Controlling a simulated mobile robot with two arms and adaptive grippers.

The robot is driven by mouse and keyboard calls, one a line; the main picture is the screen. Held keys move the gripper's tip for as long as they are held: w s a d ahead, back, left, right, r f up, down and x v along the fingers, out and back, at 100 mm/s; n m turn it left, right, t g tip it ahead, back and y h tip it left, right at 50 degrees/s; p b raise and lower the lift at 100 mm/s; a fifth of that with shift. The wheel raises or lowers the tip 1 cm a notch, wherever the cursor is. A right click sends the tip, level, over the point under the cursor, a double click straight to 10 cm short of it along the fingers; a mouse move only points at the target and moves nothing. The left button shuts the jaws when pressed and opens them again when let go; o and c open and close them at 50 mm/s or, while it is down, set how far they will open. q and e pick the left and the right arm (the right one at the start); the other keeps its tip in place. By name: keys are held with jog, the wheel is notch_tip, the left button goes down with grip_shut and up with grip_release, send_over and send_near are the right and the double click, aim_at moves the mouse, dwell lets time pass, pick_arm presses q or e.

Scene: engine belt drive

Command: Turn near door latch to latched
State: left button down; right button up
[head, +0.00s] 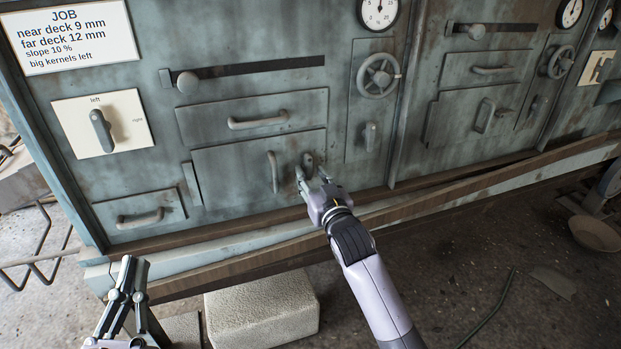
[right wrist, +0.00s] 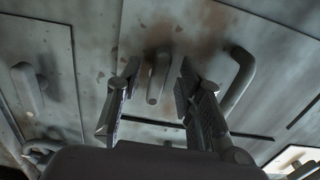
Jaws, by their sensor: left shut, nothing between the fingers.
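The near door (head: 225,175) is a grey-green panel that looks closed, with an upright bar handle (head: 272,172) near its right edge. The near door latch (head: 308,160) is a small grey lever just right of that handle. In the right wrist view the latch (right wrist: 157,75) stands between my fingers, with the handle (right wrist: 238,78) to its right. My right gripper (head: 311,174) is open, its fingers (right wrist: 158,88) on either side of the latch, with gaps visible. My left gripper (head: 133,270) is shut and empty, low at the left, away from the door.
A long drawer (head: 250,118) is above the door and a small drawer (head: 139,219) is lower left. A handwheel (head: 379,75) and another lever (head: 369,137) are to the right. A wooden ledge (head: 225,268) runs below; a pale block (head: 262,310) lies on the floor.

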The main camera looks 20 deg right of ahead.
jog(key=shift+w, duration=0.6)
grip_shut()
